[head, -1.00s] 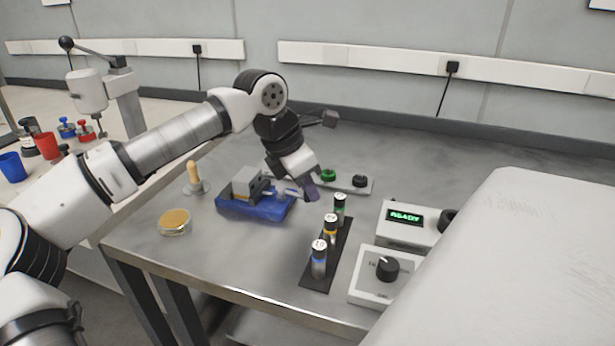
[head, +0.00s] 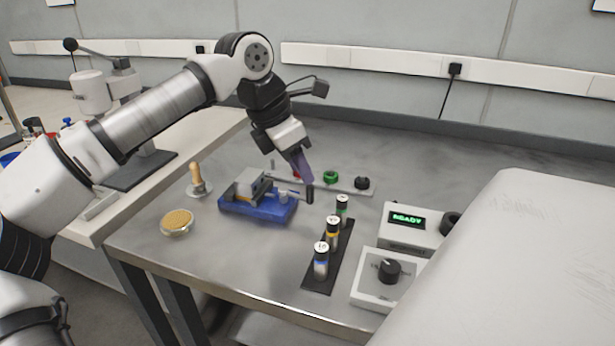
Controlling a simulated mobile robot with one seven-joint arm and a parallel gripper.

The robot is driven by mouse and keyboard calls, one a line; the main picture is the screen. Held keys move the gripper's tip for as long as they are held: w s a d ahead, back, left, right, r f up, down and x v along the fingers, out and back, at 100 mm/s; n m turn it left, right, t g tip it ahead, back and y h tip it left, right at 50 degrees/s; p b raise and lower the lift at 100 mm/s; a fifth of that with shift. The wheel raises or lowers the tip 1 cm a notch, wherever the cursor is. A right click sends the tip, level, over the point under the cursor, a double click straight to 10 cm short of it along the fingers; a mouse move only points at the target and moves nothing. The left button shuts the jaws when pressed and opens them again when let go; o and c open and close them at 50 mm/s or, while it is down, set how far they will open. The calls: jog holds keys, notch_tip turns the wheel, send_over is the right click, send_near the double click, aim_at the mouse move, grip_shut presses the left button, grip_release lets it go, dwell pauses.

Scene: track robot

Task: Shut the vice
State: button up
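The vice (head: 258,206) has a blue base and grey jaws and stands on the steel bench. Its screw points right and ends in a handle with a dark grip (head: 310,194). From this angle I cannot tell how wide the jaw gap is. My gripper (head: 303,179) hangs just above and behind the handle end, its purple-grey fingers pointing down. I cannot see whether the fingers touch the handle or how far apart they are.
Several small bottles (head: 321,258) stand on a black strip right of the vice. A READY box (head: 409,222) and a knob box (head: 387,278) stand further right. A wooden-handled stamp (head: 197,180) and a round dish (head: 176,223) are left. Knobs on a rail (head: 345,188) lie behind.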

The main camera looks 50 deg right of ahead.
jog(key=v, duration=0.7)
jog(key=shift+r, duration=0.25)
jog(key=shift+a, duration=0.1)
